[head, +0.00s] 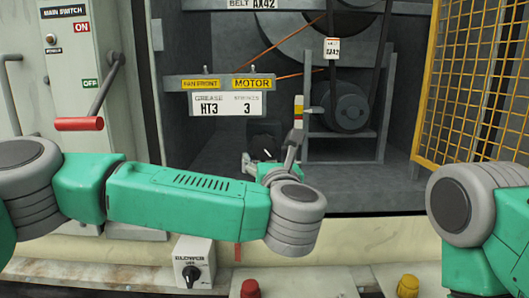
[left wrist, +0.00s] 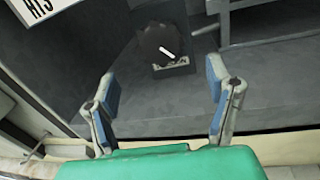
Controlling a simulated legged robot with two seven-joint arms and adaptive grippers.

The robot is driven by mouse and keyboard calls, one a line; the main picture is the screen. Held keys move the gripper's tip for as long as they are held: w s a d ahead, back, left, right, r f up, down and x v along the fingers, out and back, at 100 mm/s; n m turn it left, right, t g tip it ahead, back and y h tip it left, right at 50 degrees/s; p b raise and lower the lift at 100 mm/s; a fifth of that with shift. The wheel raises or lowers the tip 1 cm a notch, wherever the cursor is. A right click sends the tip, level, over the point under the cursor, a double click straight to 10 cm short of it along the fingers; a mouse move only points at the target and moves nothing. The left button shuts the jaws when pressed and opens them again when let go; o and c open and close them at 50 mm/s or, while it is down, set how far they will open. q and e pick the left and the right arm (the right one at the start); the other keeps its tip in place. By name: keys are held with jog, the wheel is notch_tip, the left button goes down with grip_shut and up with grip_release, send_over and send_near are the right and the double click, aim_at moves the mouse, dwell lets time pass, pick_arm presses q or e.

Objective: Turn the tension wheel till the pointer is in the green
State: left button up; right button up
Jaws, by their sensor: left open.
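The tension wheel is a dark round knob with a white mark; it shows in the left wrist view (left wrist: 160,42), upper middle, and in the head view (head: 264,143), partly behind my left gripper. My left gripper (left wrist: 160,73) is open and empty, with its fingers spread to either side below the wheel and apart from it. In the head view the left gripper (head: 270,156) reaches into the cabinet. A small upright strip with coloured bands (head: 298,108) stands right of the wheel; I cannot make out the pointer. My right gripper is out of view.
A sign rail (head: 218,83) crosses above my left forearm. A motor pulley (head: 345,107) with belts stands behind right, inside a grey frame. A yellow mesh guard (head: 465,80) is at right. A red-handled main switch (head: 79,124) is at left; a blower knob (head: 192,273) is in front.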

aim_at(265, 149)
pick_arm(q)
jog(key=w, duration=0.6)
jog(key=w+a, duration=0.1)
jog(key=w, duration=0.2)
jog(key=shift+w+b, duration=0.3)
jog(key=shift+b, duration=0.1)
jog(key=c, duration=1.2)
